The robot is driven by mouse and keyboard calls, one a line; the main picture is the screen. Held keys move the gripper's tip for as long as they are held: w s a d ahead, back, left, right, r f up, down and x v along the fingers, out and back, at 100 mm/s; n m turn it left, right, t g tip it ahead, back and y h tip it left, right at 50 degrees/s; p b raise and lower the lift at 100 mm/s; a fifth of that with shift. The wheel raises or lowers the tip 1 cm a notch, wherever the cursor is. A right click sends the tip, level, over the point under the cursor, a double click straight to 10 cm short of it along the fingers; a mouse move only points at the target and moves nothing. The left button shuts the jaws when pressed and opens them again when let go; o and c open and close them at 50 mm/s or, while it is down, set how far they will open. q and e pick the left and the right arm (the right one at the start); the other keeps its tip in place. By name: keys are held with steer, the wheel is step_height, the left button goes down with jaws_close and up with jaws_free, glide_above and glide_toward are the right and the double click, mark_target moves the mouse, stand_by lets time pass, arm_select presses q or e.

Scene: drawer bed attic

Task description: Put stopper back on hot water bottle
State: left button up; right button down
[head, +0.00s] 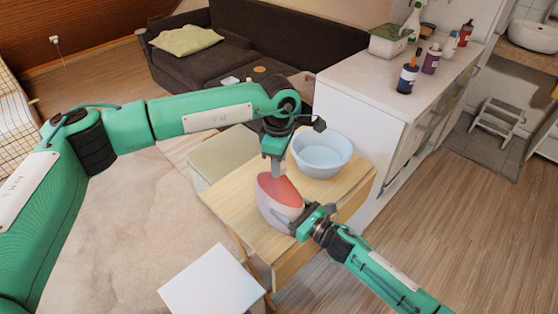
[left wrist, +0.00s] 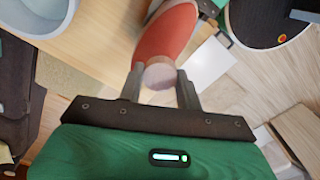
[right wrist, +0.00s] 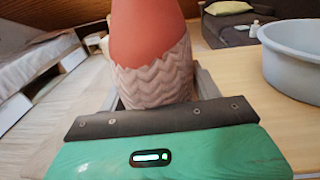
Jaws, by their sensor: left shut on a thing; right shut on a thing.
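The hot water bottle (head: 280,197) has a red top and a pale pink knitted cover. It stands roughly upright by the front edge of the wooden table. My right gripper (head: 303,222) is shut on its covered lower part, which also shows in the right wrist view (right wrist: 155,75). My left gripper (head: 276,168) points down over the bottle's top. In the left wrist view it is shut on the round, pale pink stopper (left wrist: 160,74), above the red part of the bottle. The neck is hidden, so I cannot tell whether the stopper touches it.
A light blue basin (head: 322,165) stands on the wooden table (head: 232,203), just behind the bottle. A white counter (head: 350,88) with several bottles is at the back right. A white square surface (head: 212,280) lies in front of the table. A dark sofa (head: 235,50) is behind.

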arm_select(q)
steer(key=m, duration=0.3)
steer(key=o, duration=1.1)
steer(key=shift+o, duration=0.2)
step_height(320, 180, up, 12)
arm_select(e)
steer(key=shift+c, duration=1.2)
jaws_free()
steer(key=shift+s, duration=0.1)
